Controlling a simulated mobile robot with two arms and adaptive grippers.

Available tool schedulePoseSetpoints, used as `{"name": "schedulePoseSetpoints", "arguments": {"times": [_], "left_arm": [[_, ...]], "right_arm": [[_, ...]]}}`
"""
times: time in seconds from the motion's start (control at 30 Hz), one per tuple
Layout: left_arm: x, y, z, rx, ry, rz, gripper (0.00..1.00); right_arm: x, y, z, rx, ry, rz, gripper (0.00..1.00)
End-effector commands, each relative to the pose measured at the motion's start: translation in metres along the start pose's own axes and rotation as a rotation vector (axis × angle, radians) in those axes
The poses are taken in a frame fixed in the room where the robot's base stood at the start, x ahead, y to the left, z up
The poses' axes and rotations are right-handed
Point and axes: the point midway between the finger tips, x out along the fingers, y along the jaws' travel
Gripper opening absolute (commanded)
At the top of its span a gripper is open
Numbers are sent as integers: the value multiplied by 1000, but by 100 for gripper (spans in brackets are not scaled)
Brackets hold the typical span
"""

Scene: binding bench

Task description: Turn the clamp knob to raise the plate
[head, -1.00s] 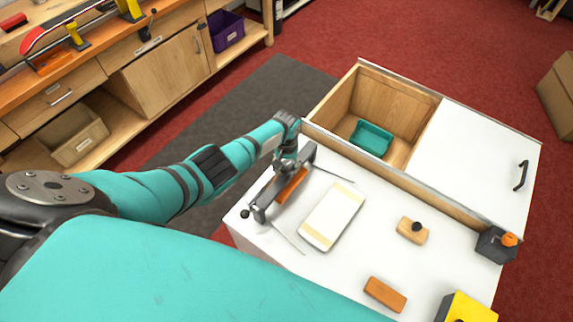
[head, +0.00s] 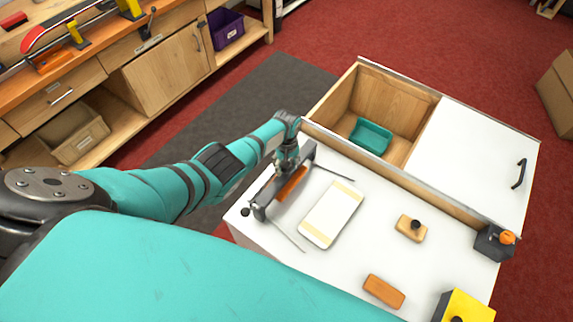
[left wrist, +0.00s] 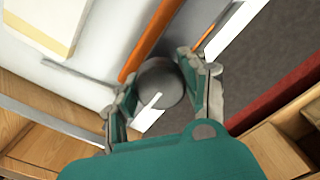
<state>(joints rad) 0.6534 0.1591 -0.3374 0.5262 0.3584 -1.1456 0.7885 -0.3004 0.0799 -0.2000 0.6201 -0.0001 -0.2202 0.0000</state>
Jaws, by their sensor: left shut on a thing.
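The clamp (head: 259,206) is a dark grey frame along the left edge of the white bench top, with an orange strip (head: 292,186) under it. In the left wrist view the orange strip (left wrist: 150,40) runs up from the knob. The clamp knob (left wrist: 158,80) is round and grey, with a white mark across it. My left gripper (head: 287,162) is above the middle of the clamp. In the left wrist view its two fingers (left wrist: 160,88) are shut on opposite sides of the knob. In the head view the gripper hides the knob. My right gripper is not in view.
A pale block with yellow bands (head: 331,214) lies right of the clamp.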

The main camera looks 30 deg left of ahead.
Motion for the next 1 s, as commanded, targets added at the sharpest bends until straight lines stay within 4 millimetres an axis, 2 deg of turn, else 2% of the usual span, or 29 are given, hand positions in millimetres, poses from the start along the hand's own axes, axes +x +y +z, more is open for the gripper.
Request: {"name": "schedulePoseSetpoints", "arguments": {"times": [0.03,0.87,0.9,1.0], "left_arm": [[6,-4,6,-1,-12,-9,12],[6,-4,6,0,-12,-9,12],[6,-4,6,0,-12,-9,49],[5,-3,4,0,-9,-8,62]], "right_arm": [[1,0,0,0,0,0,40],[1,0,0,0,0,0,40],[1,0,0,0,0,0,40],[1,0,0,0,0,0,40]]}}
